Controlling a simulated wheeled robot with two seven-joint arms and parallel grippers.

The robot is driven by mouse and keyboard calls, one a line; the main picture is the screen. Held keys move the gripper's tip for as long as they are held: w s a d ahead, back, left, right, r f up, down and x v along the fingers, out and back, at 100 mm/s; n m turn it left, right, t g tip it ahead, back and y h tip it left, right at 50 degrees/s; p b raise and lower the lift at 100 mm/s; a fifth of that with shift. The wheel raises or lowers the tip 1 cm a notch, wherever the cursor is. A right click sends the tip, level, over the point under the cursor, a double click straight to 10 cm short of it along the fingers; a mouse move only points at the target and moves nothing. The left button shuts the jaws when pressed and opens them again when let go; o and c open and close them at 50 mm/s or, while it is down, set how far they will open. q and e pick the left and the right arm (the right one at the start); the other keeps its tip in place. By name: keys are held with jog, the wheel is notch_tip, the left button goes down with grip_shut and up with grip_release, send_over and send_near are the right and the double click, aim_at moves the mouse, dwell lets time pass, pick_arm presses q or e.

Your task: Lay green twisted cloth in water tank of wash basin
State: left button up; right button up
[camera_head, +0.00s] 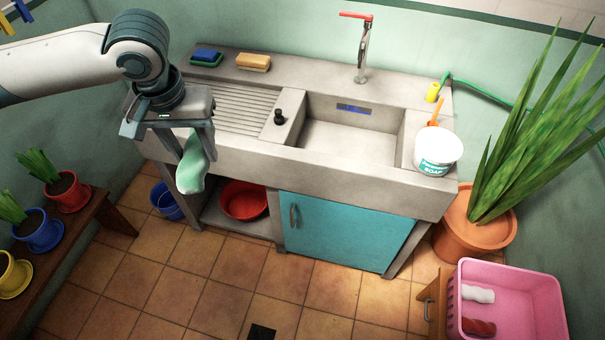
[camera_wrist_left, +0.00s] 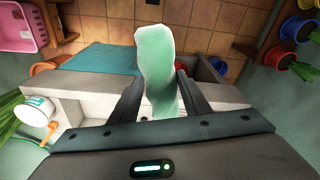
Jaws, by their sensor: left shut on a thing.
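My left gripper (camera_head: 189,146) is shut on the green twisted cloth (camera_head: 192,168). The cloth hangs down from the fingers in front of the basin's left front edge, apart from the floor. In the left wrist view the cloth (camera_wrist_left: 158,65) sticks out between the two fingers of my left gripper (camera_wrist_left: 158,88). The wash basin (camera_head: 330,165) is grey stone with a ribbed drainboard (camera_head: 238,108) at the left. Its water tank (camera_head: 345,140) is the sunken part at the right, to the right of my gripper. My right gripper is not in view.
A white soap tub (camera_head: 437,152) stands on the basin's right front corner. A black knob (camera_head: 279,117) stands between drainboard and tank. The tap (camera_head: 364,48) rises behind the tank. A pink crate (camera_head: 530,305) is at the lower right.

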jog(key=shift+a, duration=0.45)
pick_arm(q)
jog(key=shift+f+b, duration=0.35)
notch_tip(320, 180, down, 4)
jog(key=b, duration=0.3)
jog(key=shift+r, duration=0.3)
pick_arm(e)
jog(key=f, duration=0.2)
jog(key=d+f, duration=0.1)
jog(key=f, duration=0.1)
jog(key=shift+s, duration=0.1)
